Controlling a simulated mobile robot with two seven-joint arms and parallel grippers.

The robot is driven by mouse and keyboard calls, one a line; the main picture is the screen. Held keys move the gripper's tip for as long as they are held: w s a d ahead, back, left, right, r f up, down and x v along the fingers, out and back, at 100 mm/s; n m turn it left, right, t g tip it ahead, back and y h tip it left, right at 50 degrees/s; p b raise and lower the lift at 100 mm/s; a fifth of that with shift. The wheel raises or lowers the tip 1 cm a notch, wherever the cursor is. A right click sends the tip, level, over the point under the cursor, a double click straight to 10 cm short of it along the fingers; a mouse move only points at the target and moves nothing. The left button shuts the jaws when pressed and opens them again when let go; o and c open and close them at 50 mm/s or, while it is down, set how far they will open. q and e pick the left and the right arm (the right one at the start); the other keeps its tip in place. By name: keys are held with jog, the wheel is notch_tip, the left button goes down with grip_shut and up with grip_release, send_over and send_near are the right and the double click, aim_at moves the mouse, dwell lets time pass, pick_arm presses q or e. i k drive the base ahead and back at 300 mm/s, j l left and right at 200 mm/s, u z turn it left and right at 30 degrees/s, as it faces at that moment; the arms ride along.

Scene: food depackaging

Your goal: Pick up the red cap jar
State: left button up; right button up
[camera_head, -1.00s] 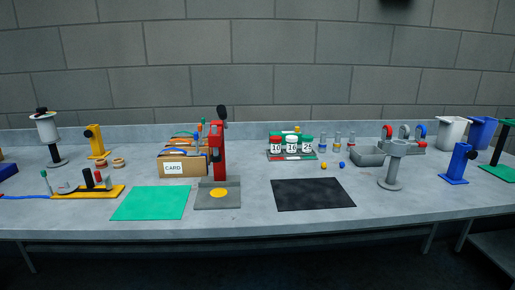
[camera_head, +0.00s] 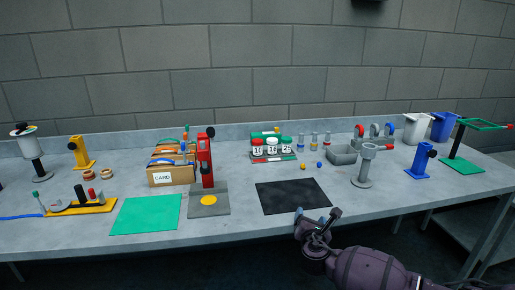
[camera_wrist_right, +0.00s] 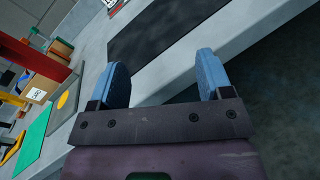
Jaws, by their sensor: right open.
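The red cap jar (camera_head: 257,149) stands upright at the left end of a short row of white labelled jars, in a rack near the back of the bench. To its right are a white-capped jar (camera_head: 272,149) and a green-capped jar (camera_head: 286,147). My right gripper (camera_head: 317,213) is at the front edge of the bench, well in front of the jars and apart from them. In the right wrist view its blue fingers (camera_wrist_right: 161,78) are spread with nothing between them. My left gripper is not in view.
A black mat (camera_head: 291,196) lies between my right gripper and the jars. A red press (camera_head: 205,165) and a cardboard box (camera_head: 171,174) stand left of the jars. A grey funnel stand (camera_head: 366,166) and grey bin (camera_head: 342,154) are to the right.

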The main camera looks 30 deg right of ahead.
aim_at(256, 150)
jog(key=i, duration=1.5)
